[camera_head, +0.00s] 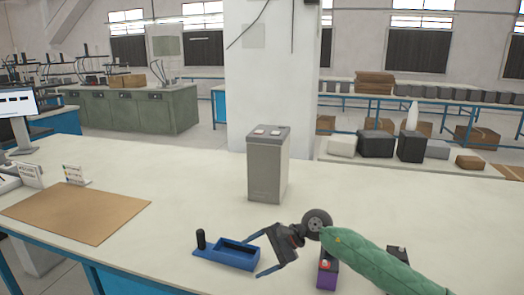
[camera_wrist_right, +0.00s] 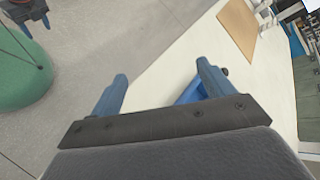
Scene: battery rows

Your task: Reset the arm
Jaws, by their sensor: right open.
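My right arm, in a green sleeve, reaches in from the lower right of the head view. Its gripper (camera_head: 254,259) is open and empty, with two blue fingers apart beside the right end of a blue tray (camera_head: 232,264). I cannot tell whether they touch. The right wrist view shows the same gripper (camera_wrist_right: 160,82) with nothing between its fingers. Part of the blue tray (camera_wrist_right: 190,92) shows behind one finger. My left gripper (camera_wrist_right: 24,18) shows small and cut off at the top left of the wrist view, over the floor; it is outside the head view.
A grey battery block (camera_head: 267,168) stands upright mid-table. A purple battery (camera_head: 327,275) and a dark one (camera_head: 396,254) lie close to my right arm. A brown mat (camera_head: 78,212) lies at left. The white table (camera_head: 180,185) is clear between mat and block.

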